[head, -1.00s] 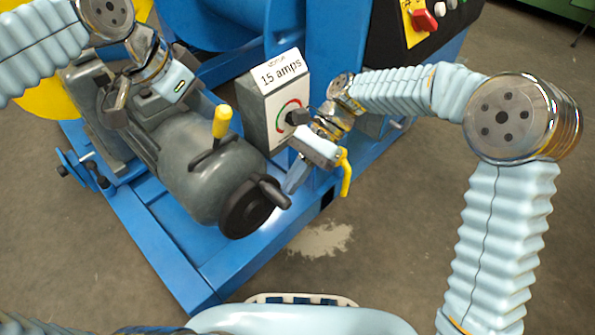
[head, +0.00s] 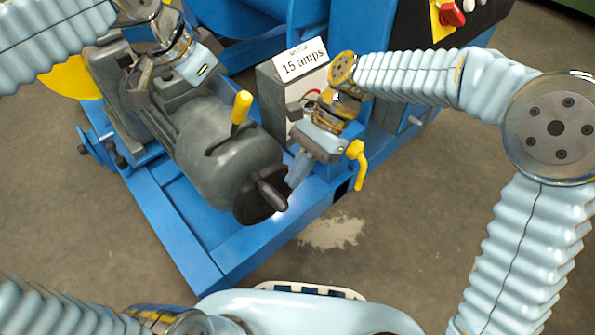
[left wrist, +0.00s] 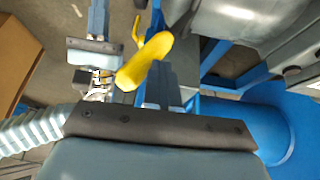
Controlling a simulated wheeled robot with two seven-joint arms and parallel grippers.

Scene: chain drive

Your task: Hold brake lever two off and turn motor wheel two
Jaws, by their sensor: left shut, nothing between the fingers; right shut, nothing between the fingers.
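A grey motor (head: 215,150) has a yellow-handled lever (head: 241,108) on top and a black wheel (head: 255,206) with a crank handle at its near end. A second yellow handle (head: 357,160) hangs beside my right gripper. No marking shows which lever is number two. My left gripper (head: 158,82) is shut and empty, up and left of the motor's lever and apart from it. In the left wrist view a yellow handle (left wrist: 145,60) is just beyond its dark jaw edge. My right gripper (head: 297,168) is shut and empty, close to the wheel; contact cannot be told.
A grey box labelled 15 amps (head: 297,62) stands behind my right gripper and is partly hidden. The blue frame (head: 215,255) carries the motor. A black panel with a red switch (head: 451,15) is at the upper right. The floor in front is clear.

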